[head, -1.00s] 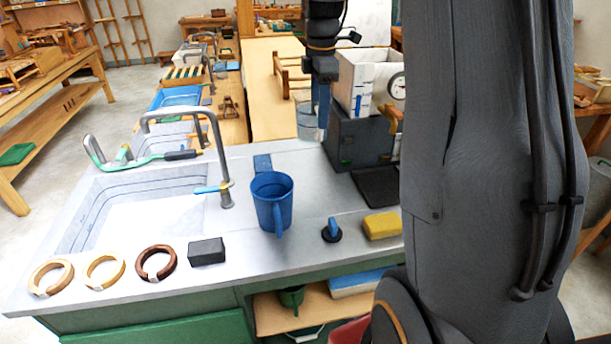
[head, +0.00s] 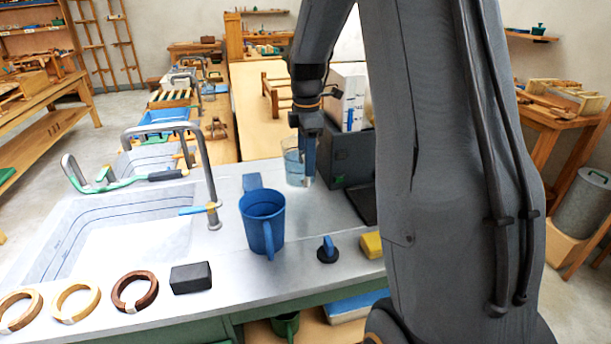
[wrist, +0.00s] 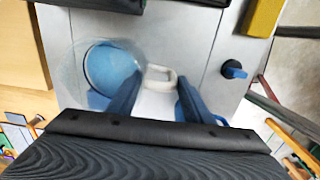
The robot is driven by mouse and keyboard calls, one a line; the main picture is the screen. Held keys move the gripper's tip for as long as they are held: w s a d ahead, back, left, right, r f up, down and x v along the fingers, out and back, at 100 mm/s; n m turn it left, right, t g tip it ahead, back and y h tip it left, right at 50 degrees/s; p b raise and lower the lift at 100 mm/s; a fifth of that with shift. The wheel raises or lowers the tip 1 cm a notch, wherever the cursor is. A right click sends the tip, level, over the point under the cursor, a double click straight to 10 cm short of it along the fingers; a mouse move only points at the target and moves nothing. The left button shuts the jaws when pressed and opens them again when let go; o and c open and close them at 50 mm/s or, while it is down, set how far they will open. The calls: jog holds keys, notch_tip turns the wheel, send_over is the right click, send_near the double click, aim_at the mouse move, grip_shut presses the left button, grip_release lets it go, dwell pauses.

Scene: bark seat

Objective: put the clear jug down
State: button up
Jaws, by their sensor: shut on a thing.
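The clear jug (head: 293,163) is upright at the back of the steel counter, left of a dark box. It has something blue inside, and its round mouth (wrist: 88,48) shows from above in the wrist view. My gripper (head: 307,172) points down on the jug's right side. In the wrist view its two blue fingers (wrist: 158,100) are on either side of the jug's pale handle (wrist: 162,78). I cannot tell whether the jug's base touches the counter.
A blue mug (head: 262,222) stands in front of the jug. A black-based blue knob (head: 327,250), a yellow block (head: 371,245) and a black block (head: 191,277) lie nearer the front. The sink (head: 120,235) and tap (head: 209,190) are left. The dark box (head: 346,155) is close right.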

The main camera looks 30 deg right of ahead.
jog(key=shift+f+p, duration=0.6)
jog(key=shift+f, duration=1.8)
jog(key=o, duration=1.3)
notch_tip(320, 180, up, 12)
jog(key=b, duration=0.3)
jog(key=shift+s, duration=0.1)
